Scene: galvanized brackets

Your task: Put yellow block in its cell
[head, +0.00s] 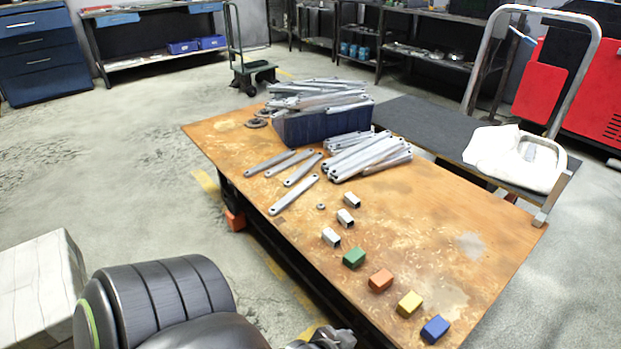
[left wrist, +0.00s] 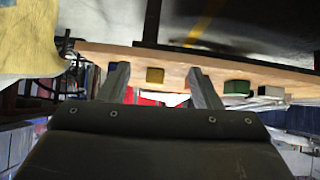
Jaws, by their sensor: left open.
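The yellow block (head: 410,304) sits on the wooden table (head: 480,210) near its front right edge, between the orange block (head: 380,280) and the blue block (head: 435,329). In the left wrist view a yellowish block (left wrist: 155,76) shows beyond and between the fingertips, clear of them. My left gripper (left wrist: 157,82) is open and empty. In the head view only a part of my left arm shows at the bottom, beside the table's near edge. I cannot make out a cell for the block. My right gripper is not in view.
Galvanized bars (head: 293,194) lie farther back, by a heaped blue bin (head: 325,124). A cart with a white bag (head: 510,155) stands behind the table. The table's right part is clear.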

